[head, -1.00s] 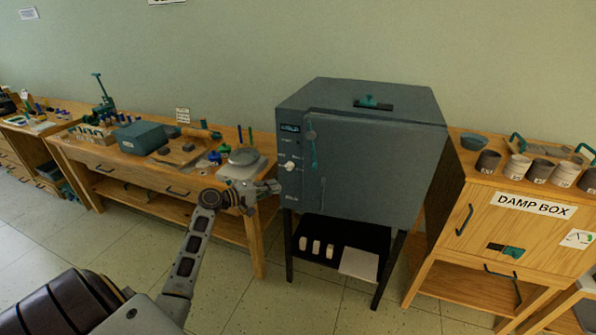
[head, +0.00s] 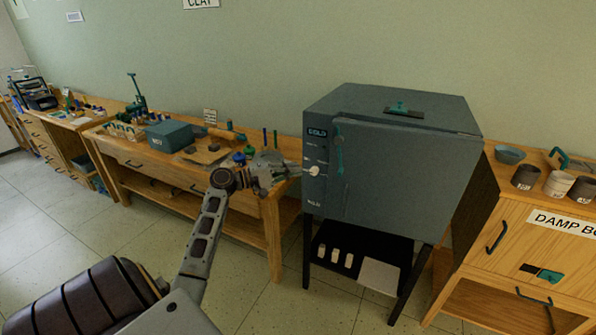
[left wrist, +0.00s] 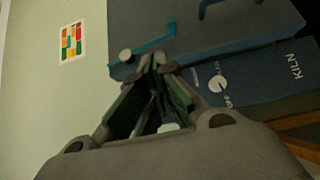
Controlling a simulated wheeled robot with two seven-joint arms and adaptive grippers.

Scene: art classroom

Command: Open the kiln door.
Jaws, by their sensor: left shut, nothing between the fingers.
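The kiln (head: 400,180) is a grey-blue box on black legs, right of centre in the head view. Its front door looks closed; I cannot tell if it is slightly ajar. A teal latch handle (head: 339,150) stands upright near the door's left edge, beside a panel with a display and a white dial (head: 315,170). My left gripper (head: 297,168) is shut and empty, just left of the panel. In the left wrist view, its fingertips (left wrist: 155,62) appear close to the teal handle (left wrist: 152,47), with the dial (left wrist: 217,84) to the right; contact is unclear. My right gripper is not in view.
A wooden workbench (head: 275,240) with tools and a teal-grey box (head: 168,135) stands left of the kiln. A wooden damp box cabinet (head: 495,285) with cups on top stands close on the right. Open floor (head: 240,310) lies in front.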

